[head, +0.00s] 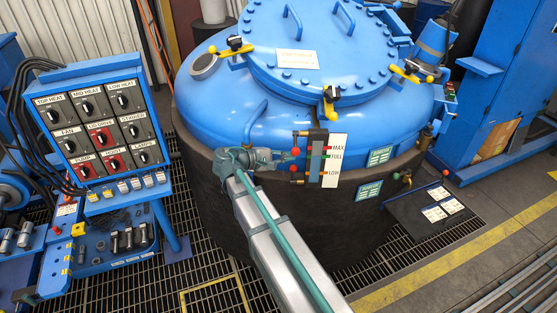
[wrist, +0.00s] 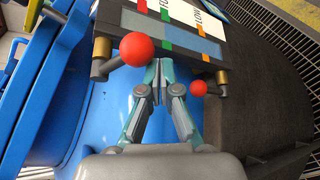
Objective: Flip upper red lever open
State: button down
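The upper red lever has a round red ball knob (head: 295,133) at the top left of the level gauge. In the wrist view this upper knob (wrist: 137,50) is the larger ball, just left of my fingertips. The lower red knob (head: 293,168) is the smaller ball right of my fingers in the wrist view (wrist: 199,88). I see no clear contact with either knob.
The gauge board (head: 334,160) reads MAX, FULL and LOW, right beside the levers. The blue furnace vessel (head: 220,110) curves close behind. A curved blue handle (head: 254,124) stands up left of my gripper. A control panel (head: 95,125) is at the far left.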

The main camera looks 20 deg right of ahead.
jog(key=r, duration=0.1)
jog(key=s+r, duration=0.1)
jog(key=r, duration=0.1)
jog(key=shift+s+a+r, duration=0.1)
jog(key=shift+r, duration=0.05)
